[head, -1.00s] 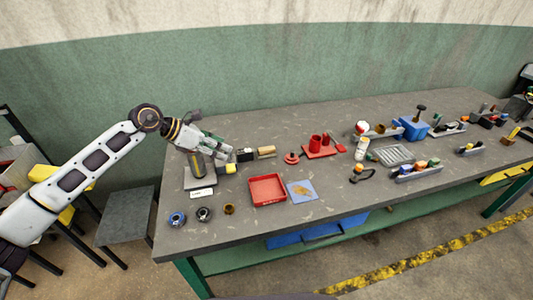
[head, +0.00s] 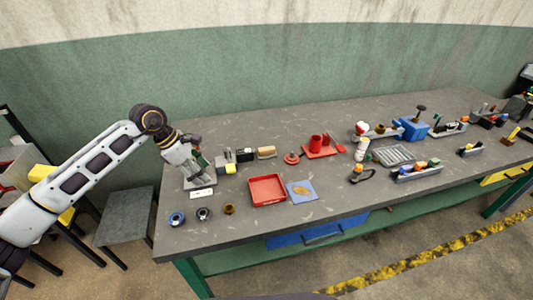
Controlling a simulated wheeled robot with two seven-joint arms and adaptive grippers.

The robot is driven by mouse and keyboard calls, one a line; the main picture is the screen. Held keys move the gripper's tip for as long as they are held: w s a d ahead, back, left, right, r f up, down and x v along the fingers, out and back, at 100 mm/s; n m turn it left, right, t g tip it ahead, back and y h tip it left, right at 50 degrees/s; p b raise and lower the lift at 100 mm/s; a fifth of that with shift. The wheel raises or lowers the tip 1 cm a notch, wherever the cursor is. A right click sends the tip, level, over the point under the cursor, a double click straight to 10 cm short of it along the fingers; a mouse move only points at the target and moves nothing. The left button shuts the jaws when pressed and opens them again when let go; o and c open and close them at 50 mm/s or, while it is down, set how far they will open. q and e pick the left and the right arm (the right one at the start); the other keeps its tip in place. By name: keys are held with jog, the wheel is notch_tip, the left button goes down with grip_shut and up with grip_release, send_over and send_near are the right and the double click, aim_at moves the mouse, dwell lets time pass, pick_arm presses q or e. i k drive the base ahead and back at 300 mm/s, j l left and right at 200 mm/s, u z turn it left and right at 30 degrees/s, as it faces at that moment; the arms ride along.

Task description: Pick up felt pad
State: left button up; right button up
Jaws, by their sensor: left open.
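I cannot tell for certain which thing is the felt pad. A small tan block (head: 266,152) lies behind the red tray, and a blue-grey square sheet (head: 293,185) with a tan patch (head: 303,190) lies to the tray's right. My left gripper (head: 202,175) points down over the grey stand (head: 198,184) at the left end of the table. It is open. Its fingers partly hide the stand, and I cannot tell whether they touch anything there. My right gripper is out of view.
The red tray (head: 251,192) stands in the table's left part.

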aim_at(264, 152)
jog(key=i+l, duration=0.8)
